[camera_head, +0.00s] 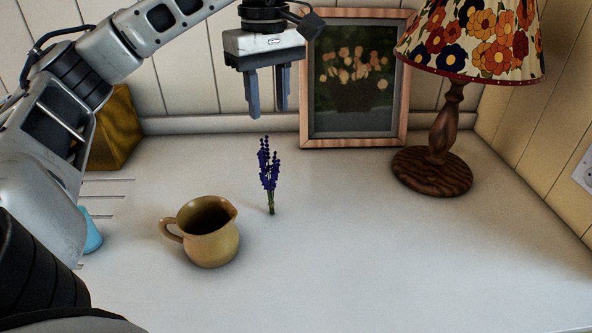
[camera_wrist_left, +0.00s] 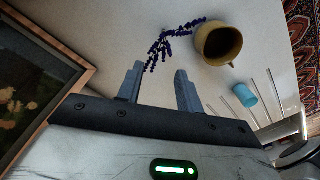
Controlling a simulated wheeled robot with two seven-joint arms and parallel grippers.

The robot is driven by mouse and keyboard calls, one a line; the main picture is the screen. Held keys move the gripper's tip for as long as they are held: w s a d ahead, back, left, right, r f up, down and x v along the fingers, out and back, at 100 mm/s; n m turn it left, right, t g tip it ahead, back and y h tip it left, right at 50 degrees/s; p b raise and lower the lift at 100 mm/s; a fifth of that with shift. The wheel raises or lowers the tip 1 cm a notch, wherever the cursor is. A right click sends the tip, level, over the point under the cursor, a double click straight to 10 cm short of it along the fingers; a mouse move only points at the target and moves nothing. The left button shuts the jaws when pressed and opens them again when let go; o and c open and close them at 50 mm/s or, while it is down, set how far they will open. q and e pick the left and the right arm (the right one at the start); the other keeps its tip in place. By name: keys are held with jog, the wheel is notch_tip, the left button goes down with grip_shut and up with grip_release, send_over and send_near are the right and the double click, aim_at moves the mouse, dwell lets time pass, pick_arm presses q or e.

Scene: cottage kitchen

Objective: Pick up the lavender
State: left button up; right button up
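A purple lavender sprig (camera_head: 269,178) lies or stands on the pale countertop, beside a mustard-yellow jug (camera_head: 210,231) with its handle to the left. My left gripper (camera_head: 268,112) is open and empty, fingers pointing down, above and behind the lavender in the head view. In the left wrist view the lavender (camera_wrist_left: 168,42) shows beyond the fingertips of my left gripper (camera_wrist_left: 157,75), with the jug (camera_wrist_left: 217,43) just right of it. Nothing is between the fingers. My right gripper is not in view.
A framed flower picture (camera_head: 353,80) leans at the back wall, close to the left gripper. A lamp (camera_head: 447,135) with a floral shade stands at right. A light-blue object (camera_head: 91,231) is partly hidden by my arm. The counter's front right is clear.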

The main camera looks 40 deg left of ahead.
pick_arm(q)
jog(key=b, duration=0.3)
send_over(266, 160)
notch_tip(266, 160, down, 6)
jog(key=shift+r, duration=0.1)
jog(key=f, duration=0.1)
jog(key=f+b, duration=0.1)
jog(key=f, duration=0.1)
jog(key=shift+w+f, duration=0.2)
jog(key=shift+f, duration=3)
grip_shut()
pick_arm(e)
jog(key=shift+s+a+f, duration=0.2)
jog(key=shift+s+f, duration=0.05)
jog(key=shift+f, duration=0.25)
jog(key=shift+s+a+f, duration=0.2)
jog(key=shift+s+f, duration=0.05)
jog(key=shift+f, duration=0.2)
